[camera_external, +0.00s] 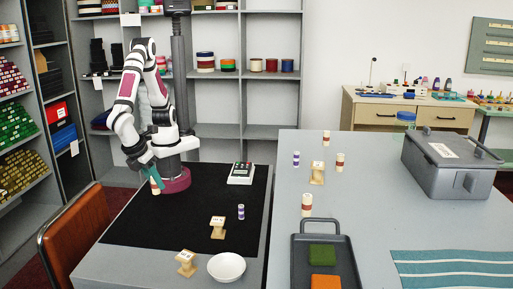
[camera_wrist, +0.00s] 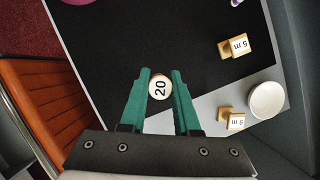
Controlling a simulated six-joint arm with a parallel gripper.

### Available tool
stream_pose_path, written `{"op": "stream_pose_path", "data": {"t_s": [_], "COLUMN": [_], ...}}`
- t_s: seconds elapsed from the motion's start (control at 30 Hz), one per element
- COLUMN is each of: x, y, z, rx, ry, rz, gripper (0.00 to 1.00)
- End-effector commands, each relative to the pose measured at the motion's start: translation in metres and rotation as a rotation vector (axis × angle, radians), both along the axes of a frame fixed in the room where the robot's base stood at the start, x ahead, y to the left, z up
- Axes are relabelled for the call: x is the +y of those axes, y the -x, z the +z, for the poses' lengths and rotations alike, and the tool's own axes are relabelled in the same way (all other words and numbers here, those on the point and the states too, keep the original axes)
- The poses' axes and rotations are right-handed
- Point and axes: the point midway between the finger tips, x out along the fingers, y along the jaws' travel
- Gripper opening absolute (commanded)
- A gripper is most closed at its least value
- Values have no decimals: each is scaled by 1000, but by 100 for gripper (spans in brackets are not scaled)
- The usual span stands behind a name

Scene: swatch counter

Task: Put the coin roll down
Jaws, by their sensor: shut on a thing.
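My gripper (camera_external: 155,180) has green fingers and is shut on a coin roll (camera_external: 156,188) at the left part of the black mat (camera_external: 180,222). In the wrist view, the round pale end of the coin roll (camera_wrist: 160,88), marked 20, sits between the fingertips of my gripper (camera_wrist: 160,80). The roll looks upright, with its end facing the wrist camera. I cannot tell whether its lower end touches the mat. In the external view the fingers cover its upper part.
Labelled wooden stands (camera_external: 218,226) (camera_external: 186,263), a small purple-and-white roll (camera_external: 241,212), a white bowl (camera_external: 227,267) and a keypad device (camera_external: 241,173) stand to the right. Further right are more rolls (camera_external: 307,205), a dark tray (camera_external: 299,262) and a grey box (camera_external: 440,178). The mat's middle is clear.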

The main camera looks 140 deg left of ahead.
Motion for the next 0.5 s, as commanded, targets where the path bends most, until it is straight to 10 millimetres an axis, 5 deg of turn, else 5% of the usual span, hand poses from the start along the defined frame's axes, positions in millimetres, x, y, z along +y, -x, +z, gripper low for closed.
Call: {"op": "stream_pose_path", "data": {"t_s": [0.1,0.27,0.37,0.5], "x": [4,15,22,49], "y": [60,108,115,91], "z": [-14,-24,-29,-52], "rx": [0,-2,-2,-1], "ry": [-1,0,-1,-4], "rz": [229,425,476,491], "gripper": [0,0,0,0]}}
